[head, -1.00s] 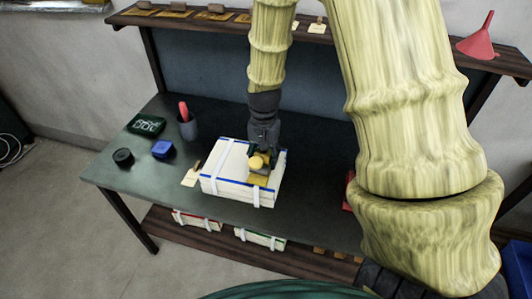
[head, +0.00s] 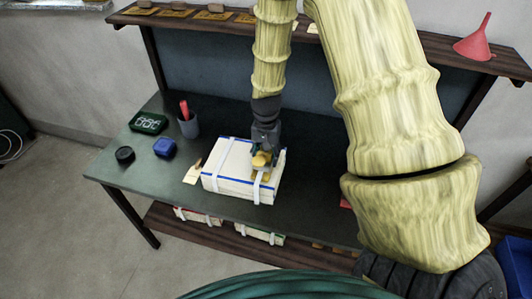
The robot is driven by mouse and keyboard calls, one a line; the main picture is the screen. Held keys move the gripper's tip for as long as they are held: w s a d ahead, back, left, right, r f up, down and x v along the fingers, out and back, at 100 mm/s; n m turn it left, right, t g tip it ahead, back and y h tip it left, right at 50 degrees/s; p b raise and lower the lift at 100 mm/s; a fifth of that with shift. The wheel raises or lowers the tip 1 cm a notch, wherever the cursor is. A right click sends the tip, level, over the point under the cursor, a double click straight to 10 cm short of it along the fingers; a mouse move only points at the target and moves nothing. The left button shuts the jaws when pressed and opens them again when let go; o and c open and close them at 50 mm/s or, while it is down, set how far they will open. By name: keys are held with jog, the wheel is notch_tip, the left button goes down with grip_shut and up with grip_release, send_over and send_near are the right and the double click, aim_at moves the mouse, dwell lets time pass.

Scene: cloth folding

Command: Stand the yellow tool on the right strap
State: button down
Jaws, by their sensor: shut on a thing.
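The yellow tool (head: 261,160) is a small yellow piece at my gripper (head: 264,156), which is shut on it. My gripper points down over the right part of a white box with blue edges (head: 226,167). The box lies on the dark table and carries two white straps, a left strap (head: 224,154) and a right strap (head: 257,189). The tool is at the upper part of the right strap. A yellowish patch shows just below the tool. Whether the tool touches the strap is too small to tell, and my gripper hides part of it.
On the dark table (head: 130,180), left of the box, are a pen cup (head: 188,127), a green clock (head: 148,123), a blue block (head: 164,147), a black round thing (head: 125,155) and a paper tag (head: 193,174). A shelf with a red funnel (head: 474,43) runs behind.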

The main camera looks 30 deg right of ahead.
jog(key=shift+f, duration=0.1)
dwell(0.3)
jog(key=c, duration=0.7)
grip_release()
jog(key=shift+r+b, duration=1.8)
jog(key=shift+r, duration=4.35)
